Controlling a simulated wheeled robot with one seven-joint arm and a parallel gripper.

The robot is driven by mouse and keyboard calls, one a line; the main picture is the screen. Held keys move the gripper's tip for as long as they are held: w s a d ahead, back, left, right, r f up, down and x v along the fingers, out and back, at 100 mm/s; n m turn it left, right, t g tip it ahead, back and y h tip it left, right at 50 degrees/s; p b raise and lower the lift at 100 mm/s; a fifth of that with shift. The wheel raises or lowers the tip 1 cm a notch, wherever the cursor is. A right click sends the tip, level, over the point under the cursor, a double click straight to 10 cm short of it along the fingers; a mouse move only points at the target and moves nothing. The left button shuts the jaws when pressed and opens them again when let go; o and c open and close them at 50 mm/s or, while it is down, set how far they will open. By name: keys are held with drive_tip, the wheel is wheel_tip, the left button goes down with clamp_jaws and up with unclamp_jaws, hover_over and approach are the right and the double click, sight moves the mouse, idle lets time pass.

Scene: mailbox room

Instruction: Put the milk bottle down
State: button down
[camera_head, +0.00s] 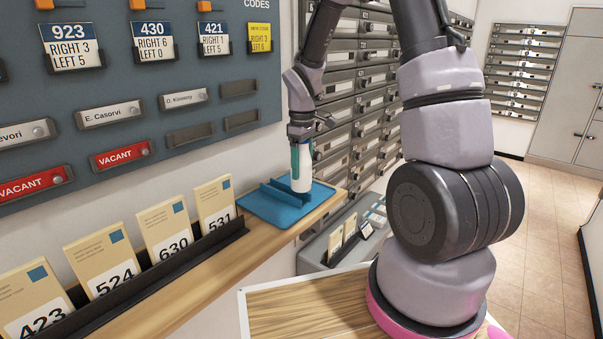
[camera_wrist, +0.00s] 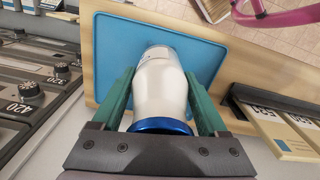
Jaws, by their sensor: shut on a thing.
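The milk bottle (camera_head: 301,168) is white; its blue cap shows in the wrist view (camera_wrist: 160,126). My gripper (camera_head: 301,150) is shut on it, with a green finger on each side of the bottle in the wrist view (camera_wrist: 161,98). The bottle is over the blue tray (camera_head: 262,207) on the wooden shelf (camera_head: 215,262). The tray also shows behind the bottle in the wrist view (camera_wrist: 112,45). The bottle looks upright in the head view. I cannot tell whether its base touches the tray.
A black rack (camera_head: 190,262) with several numbered cards stands on the shelf left of the tray. The grey-blue board (camera_head: 225,60) is on the wall behind. Mailboxes (camera_head: 352,110) stand to the right, past the shelf's end.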

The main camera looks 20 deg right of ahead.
drive_tip(key=shift+f, duration=1.1)
drive_tip(key=shift+c, duration=1.3)
unclamp_jaws()
drive_tip(key=shift+f, duration=0.15)
drive_tip(key=shift+o, duration=1.3)
